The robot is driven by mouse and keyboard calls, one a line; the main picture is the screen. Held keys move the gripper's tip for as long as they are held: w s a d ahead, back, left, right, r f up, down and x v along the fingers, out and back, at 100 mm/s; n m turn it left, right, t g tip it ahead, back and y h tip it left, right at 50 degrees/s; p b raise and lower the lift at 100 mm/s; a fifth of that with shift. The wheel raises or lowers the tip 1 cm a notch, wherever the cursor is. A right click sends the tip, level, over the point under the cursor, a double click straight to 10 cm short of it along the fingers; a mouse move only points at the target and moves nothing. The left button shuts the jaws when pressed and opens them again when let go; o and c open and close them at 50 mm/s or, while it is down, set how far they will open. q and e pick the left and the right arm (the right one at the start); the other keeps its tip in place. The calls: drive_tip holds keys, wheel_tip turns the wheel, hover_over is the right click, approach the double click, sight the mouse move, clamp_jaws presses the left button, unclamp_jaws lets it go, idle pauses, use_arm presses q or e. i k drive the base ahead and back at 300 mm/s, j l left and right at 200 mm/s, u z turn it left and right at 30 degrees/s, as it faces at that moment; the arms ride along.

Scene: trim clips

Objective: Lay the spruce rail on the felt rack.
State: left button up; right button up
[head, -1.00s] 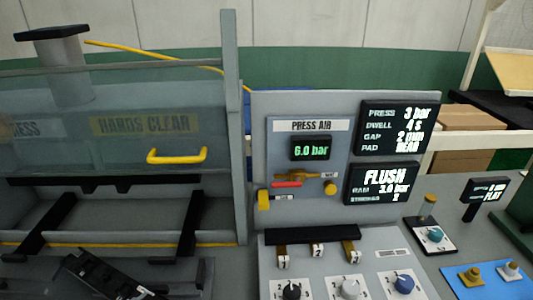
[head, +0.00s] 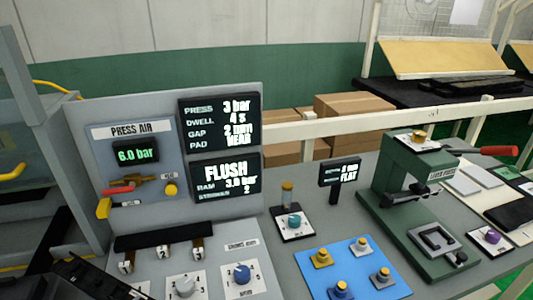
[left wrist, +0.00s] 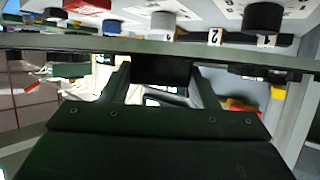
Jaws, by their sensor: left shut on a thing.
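My left gripper (left wrist: 163,88) is shut on a long, straight grey-green bar, which I take to be the spruce rail (left wrist: 80,42). In the left wrist view the bar runs across the whole width at the fingertips, and both its ends are out of frame. In the head view only a dark part of my left arm shows at the lower left edge; the bar is not clear there. A black tray-like surface (head: 425,90) lies on a pale frame at the back right; I cannot tell whether it is the felt rack. My right gripper is not in view.
The press-air panel (head: 128,190) with screens stands at left, above several knobs. A green clamp press (head: 410,185) with a red-handled lever stands right of centre. A blue plate (head: 345,262) with knobs lies in front. Cardboard boxes (head: 350,107) sit behind a pale rail.

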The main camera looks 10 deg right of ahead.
sight(490, 178)
drive_tip(key=l+z, duration=0.25)
drive_tip(key=l, duration=0.8)
drive_tip(key=i+l+z, duration=0.1)
drive_tip(key=l+z, duration=0.15)
drive_tip(key=l, duration=0.8)
drive_tip(key=i+l+z, duration=0.15)
drive_tip(key=l, duration=0.3)
drive_tip(key=i+l+z, duration=0.1)
drive_tip(key=l, duration=0.3)
drive_tip(key=i+l+z, duration=0.15)
drive_tip(key=l, duration=0.3)
drive_tip(key=i+l+z, duration=0.3)
drive_tip(key=i, duration=0.3)
drive_tip(key=i+z, duration=0.15)
drive_tip(key=i, duration=0.35)
drive_tip(key=i+j, duration=0.1)
